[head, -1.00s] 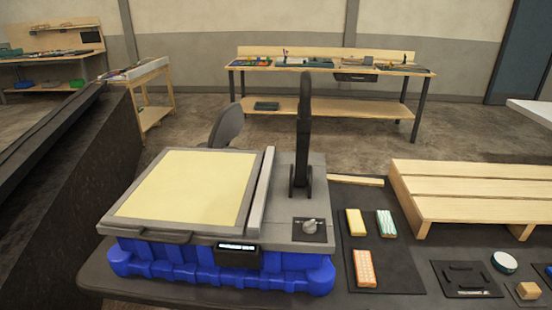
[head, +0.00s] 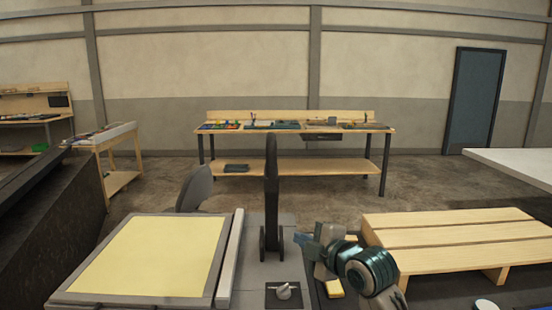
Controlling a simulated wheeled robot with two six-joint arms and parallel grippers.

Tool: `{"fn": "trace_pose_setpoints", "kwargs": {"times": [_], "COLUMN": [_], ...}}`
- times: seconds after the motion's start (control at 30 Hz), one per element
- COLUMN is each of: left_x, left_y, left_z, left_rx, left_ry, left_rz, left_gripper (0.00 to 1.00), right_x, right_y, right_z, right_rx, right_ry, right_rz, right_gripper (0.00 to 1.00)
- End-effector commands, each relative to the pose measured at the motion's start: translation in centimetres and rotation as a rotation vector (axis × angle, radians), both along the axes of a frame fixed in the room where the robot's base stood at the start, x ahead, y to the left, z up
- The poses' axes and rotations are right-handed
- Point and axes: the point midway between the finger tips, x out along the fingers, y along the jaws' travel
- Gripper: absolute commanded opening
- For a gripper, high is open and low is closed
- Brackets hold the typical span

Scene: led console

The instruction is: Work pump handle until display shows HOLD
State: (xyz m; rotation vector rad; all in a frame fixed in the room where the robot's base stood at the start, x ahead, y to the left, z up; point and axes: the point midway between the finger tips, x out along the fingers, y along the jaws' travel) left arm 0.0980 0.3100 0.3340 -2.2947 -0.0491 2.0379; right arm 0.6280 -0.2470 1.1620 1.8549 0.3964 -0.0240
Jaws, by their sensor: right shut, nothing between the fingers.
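The pump handle (head: 271,190) is a tall dark lever standing upright on the grey deck of the console, right of the pale yellow panel (head: 150,255). My right gripper (head: 303,239) is shut and empty, just right of the lever's base and apart from it, with its fingers toward the lever. A small grey knob (head: 284,291) sits on a dark plate in front of the lever. The console's display is below the picture's lower edge, so its text is out of view. My left gripper is not in view.
A slatted wooden pallet (head: 450,238) lies to the right of my right arm. A yellow block (head: 334,289) shows partly beneath the arm. A workbench (head: 295,128) stands far back against the wall, with open floor before it.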

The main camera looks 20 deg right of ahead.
Motion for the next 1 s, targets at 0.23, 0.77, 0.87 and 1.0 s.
{"fn": "trace_pose_setpoints", "kwargs": {"times": [0.23, 0.77, 0.87, 1.0], "left_x": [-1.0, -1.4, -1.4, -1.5], "left_y": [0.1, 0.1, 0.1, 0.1], "left_z": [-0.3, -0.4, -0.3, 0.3], "left_rx": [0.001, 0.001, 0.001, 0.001], "left_ry": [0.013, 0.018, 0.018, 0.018], "left_rz": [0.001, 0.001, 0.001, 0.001], "left_gripper": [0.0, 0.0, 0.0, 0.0], "right_x": [1.5, 1.4, 1.6, 2.7], "right_y": [0.2, 0.2, 0.3, 0.7], "right_z": [10.8, 15.0, 15.0, 15.2], "right_rx": [-0.195, -0.279, -0.278, -0.275], "right_ry": [-0.268, -0.375, -0.374, -0.373], "right_rz": [0.082, 0.104, 0.104, 0.105], "right_gripper": [0.0, 0.0, 0.0, 0.0]}}
